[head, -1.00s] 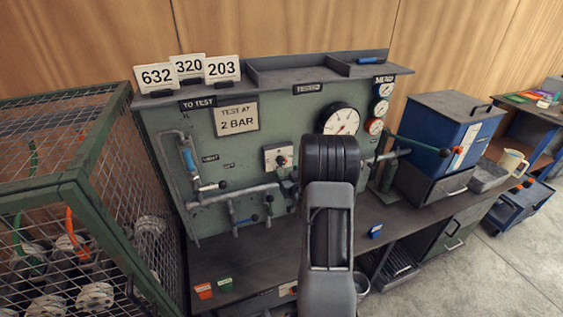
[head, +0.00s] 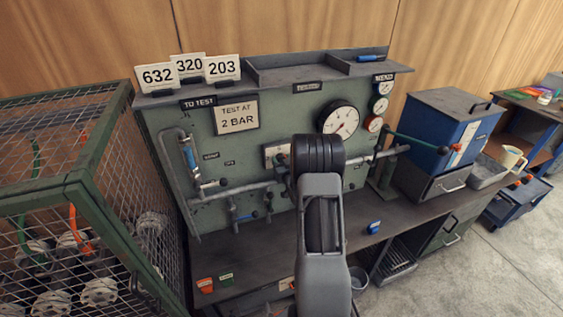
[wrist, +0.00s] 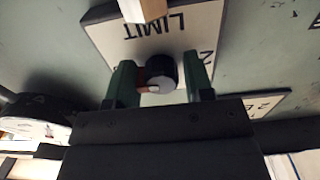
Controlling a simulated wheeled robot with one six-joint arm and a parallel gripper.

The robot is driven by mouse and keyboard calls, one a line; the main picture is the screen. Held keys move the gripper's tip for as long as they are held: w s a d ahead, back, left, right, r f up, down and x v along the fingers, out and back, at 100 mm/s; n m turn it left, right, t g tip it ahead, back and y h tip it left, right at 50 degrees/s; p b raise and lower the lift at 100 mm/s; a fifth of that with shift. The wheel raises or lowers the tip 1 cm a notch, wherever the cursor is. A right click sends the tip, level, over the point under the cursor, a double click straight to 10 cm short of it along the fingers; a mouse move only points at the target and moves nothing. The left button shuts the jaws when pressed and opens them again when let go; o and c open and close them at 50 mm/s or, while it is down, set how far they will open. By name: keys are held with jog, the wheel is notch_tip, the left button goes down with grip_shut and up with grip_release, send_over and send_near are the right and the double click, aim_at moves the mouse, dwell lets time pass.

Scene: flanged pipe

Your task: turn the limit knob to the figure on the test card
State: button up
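The test card (head: 237,115) on the green panel reads "TEST AT 2 BAR". The limit knob (wrist: 162,73) is a dark round knob with a grey face and a red and pale mark on its left side. It stands on a pale plate (wrist: 115,32) marked "LIMIT", with part of a figure 2 at its right edge. My gripper (wrist: 160,66) is open, one green finger on each side of the knob, with a visible gap on both sides. In the head view my arm hides the knob and much of its plate (head: 271,155).
A large dial gauge (head: 339,121) is on the panel right of my arm. Pipework with valve handles (head: 215,188) runs at the left. A wire cage (head: 80,185) stands left of the bench and a blue box (head: 445,130) right. A tan block (wrist: 146,10) shows at the wrist view's top.

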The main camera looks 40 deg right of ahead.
jog(key=c, duration=0.7)
jog(key=shift+o, duration=0.2)
